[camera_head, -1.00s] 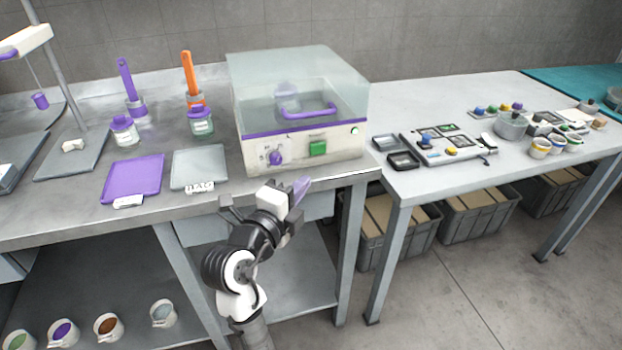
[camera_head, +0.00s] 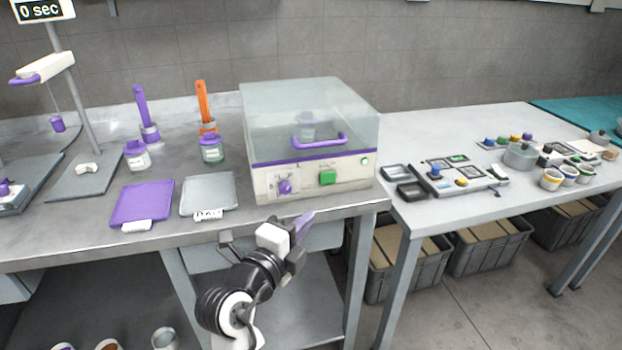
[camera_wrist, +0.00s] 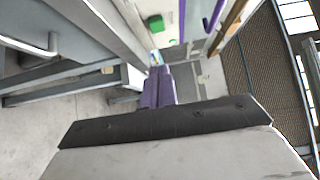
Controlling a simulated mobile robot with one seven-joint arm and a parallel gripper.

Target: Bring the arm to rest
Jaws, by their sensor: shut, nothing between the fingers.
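My gripper (camera_head: 303,226) is in front of the bench edge, just below the clear-lidded machine. Its purple fingers are shut with nothing between them and point up and to the right. In the wrist view the purple fingers (camera_wrist: 158,88) show close together beyond the dark gripper body. My arm is folded low in front of the bench, its lower part cut off by the frame's bottom edge.
The machine (camera_head: 312,140) with a purple handle and green button stands on the bench close behind my gripper. A purple tray (camera_head: 142,202) and a grey tray (camera_head: 208,190) lie to its left. A second table (camera_head: 470,215) stands to the right, with crates (camera_head: 410,268) underneath. Floor at right is clear.

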